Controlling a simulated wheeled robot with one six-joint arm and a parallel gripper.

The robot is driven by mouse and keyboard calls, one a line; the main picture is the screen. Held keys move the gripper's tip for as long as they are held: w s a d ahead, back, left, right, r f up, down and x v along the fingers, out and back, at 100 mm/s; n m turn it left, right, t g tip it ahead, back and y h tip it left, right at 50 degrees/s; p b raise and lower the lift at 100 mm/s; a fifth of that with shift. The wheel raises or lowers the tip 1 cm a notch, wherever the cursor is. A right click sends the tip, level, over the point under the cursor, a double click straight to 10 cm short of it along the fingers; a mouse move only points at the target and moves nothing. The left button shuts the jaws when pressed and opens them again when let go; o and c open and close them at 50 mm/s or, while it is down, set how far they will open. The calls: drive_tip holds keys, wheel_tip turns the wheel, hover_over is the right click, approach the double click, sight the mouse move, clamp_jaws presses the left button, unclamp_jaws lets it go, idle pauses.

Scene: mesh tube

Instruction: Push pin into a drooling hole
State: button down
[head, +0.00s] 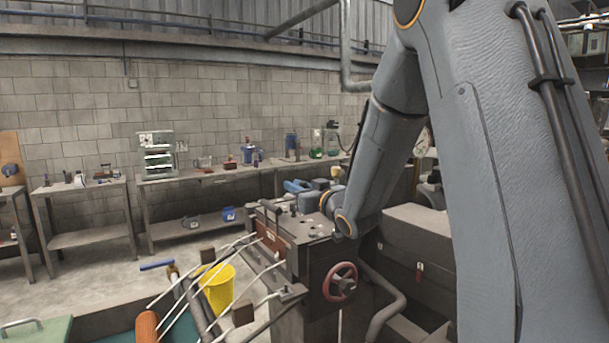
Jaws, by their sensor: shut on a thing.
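My arm reaches down from the upper right to a dark metal machine (315,243). My gripper (293,192) is small in the view, low over the machine's top at its back edge. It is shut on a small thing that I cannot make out. Small dark round marks (306,229) show on the machine's top; I cannot tell whether they are holes. Several thin pale strands (205,272) slant from the machine's left side towards the lower left. I cannot tell whether they are rods or streams of liquid. No pin can be told apart for sure.
A red handwheel (340,282) sticks out of the machine's front. A yellow bucket (217,290) stands on the floor left of it. An orange cylinder (147,327) is at the lower left. Workbenches (205,178) line the block wall. Floor between them and the machine is mostly clear.

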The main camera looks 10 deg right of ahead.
drive_tip(key=shift+w+a, duration=0.2)
drive_tip(key=shift+a, duration=0.15)
idle(0.8)
idle(1.0)
drive_tip(key=c, duration=1.6)
unclamp_jaws()
drive_tip(key=shift+s+d+f+b, duration=0.1)
drive_tip(key=shift+s+b, duration=0.15)
drive_tip(key=shift+b, duration=0.3)
